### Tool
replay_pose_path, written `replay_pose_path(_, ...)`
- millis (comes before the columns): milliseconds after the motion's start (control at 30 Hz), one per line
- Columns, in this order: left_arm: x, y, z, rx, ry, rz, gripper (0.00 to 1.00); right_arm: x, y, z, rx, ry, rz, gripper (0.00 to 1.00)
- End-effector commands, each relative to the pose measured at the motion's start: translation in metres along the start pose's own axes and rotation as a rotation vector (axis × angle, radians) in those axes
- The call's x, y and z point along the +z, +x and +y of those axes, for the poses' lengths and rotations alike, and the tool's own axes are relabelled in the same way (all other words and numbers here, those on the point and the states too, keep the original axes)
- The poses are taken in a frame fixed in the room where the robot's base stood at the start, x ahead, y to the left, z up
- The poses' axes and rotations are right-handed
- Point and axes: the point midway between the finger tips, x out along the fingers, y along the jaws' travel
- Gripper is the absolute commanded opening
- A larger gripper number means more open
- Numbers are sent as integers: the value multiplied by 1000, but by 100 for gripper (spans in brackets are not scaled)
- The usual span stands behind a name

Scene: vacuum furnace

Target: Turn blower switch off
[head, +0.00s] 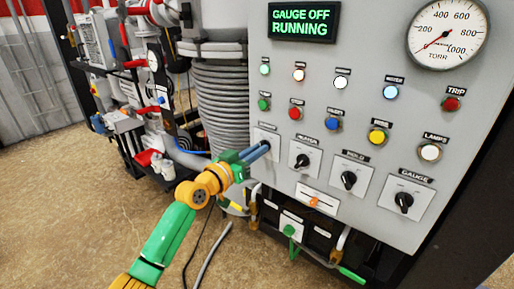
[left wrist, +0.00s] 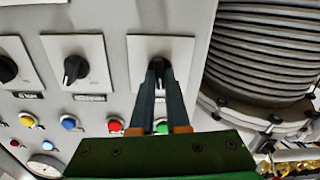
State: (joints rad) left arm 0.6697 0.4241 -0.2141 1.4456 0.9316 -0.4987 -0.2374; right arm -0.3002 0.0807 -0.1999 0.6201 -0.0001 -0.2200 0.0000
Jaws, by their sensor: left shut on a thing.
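My left gripper (head: 262,147) reaches the leftmost rotary switch on the grey panel in the head view. Its fingers are shut on the black knob of that switch; the white plate (head: 273,137) shows around the fingertips. The label above this switch is too small to read surely. In the left wrist view, which shows the panel upside down, the fingertips (left wrist: 160,72) pinch the black knob (left wrist: 158,62) on its white plate (left wrist: 180,46). The knob's exact pointing is mostly hidden by the fingers. My right gripper is not in view.
Three more black knobs sit to the right: a neighbouring one (head: 302,160), HOLD (head: 348,180) and GAUGE (head: 403,202). Coloured buttons and lamps are above. The green display (head: 304,22) reads GAUGE OFF, RUNNING. A ribbed column (head: 222,105) stands close left of the panel.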

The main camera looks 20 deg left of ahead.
Motion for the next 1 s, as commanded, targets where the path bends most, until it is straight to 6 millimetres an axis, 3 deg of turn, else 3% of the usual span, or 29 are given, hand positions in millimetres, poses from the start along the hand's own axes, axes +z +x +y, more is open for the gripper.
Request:
replay_pose_path(500, -5, 0, -2, 0, -337, 11, 0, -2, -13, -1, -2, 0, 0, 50)
replay_pose_path(1000, -5, 0, -2, 0, -414, 14, 0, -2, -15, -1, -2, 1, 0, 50)
